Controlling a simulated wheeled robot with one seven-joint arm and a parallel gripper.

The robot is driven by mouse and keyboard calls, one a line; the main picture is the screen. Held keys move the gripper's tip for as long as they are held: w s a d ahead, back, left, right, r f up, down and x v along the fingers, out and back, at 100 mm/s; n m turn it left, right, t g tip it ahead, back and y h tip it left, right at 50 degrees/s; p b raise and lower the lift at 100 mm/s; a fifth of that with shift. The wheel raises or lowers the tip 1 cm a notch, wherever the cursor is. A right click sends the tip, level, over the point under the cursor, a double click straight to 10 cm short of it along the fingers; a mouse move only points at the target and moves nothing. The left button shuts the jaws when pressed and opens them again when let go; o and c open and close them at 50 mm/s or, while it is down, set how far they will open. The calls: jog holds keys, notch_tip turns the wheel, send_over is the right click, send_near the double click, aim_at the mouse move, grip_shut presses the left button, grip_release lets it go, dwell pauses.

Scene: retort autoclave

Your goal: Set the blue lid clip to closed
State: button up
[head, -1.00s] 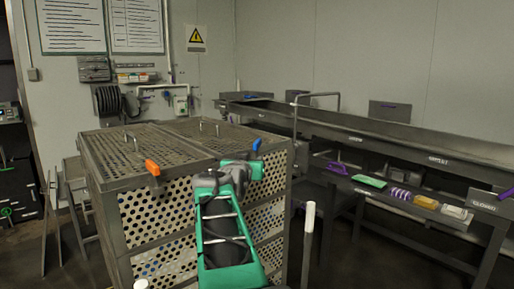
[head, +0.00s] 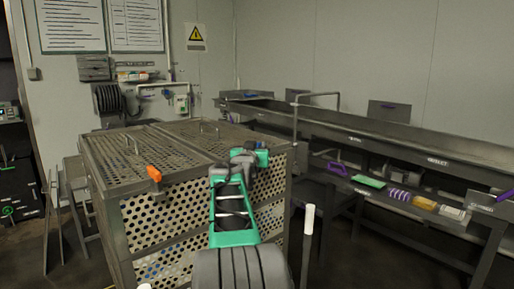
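The perforated metal basket (head: 160,215) stands in front of me with a mesh lid in two halves (head: 125,152). An orange lid clip (head: 154,174) sticks up at the front edge of the left lid half. The blue lid clip does not show now; the end of my arm covers the front edge of the right half, where it would be. My gripper (head: 263,157) is at that edge, near the basket's right front corner. Its fingers are too small and hidden to tell whether they are open, shut or touching the clip.
A white-tipped post (head: 309,218) stands just right of the basket. A long metal trough bench (head: 400,150) runs along the right, its lower shelf holding a purple item (head: 337,168), a green block (head: 369,181) and a yellow block (head: 425,203). Dark floor lies between.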

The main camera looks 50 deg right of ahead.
grip_shut()
